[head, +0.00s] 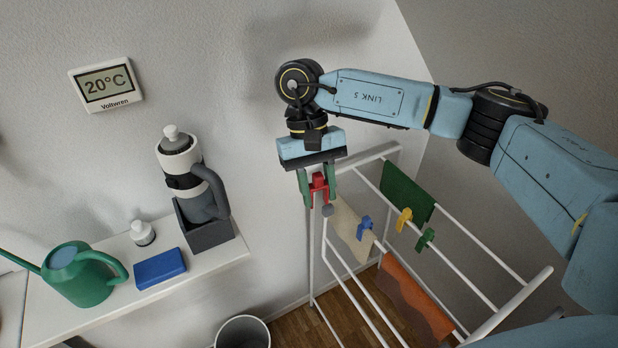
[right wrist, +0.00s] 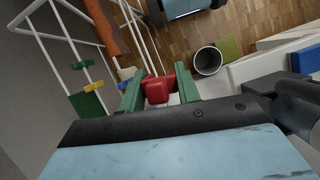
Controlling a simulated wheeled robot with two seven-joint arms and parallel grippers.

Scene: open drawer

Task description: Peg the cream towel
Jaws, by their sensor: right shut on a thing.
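The cream towel (head: 352,229) hangs over a white rail of the drying rack (head: 468,236) in the head view, with a blue peg (head: 364,227) at its right part. My right gripper (head: 317,188) points down with its green fingers shut on a red peg (head: 319,180). The red peg also shows between the fingers in the right wrist view (right wrist: 157,90). In the head view the gripper is just above and left of the towel's upper left end, by the rack's corner. I cannot tell whether the peg touches the rail or towel. My left gripper is not in view.
A dark green towel (head: 407,193), a yellow peg (head: 404,219), a green peg (head: 425,240) and an orange-brown towel (head: 410,300) are on the rack. Left, a shelf holds a watering can (head: 80,277), a blue block (head: 160,268) and a bottle (head: 182,160). A bin (head: 243,332) stands below.

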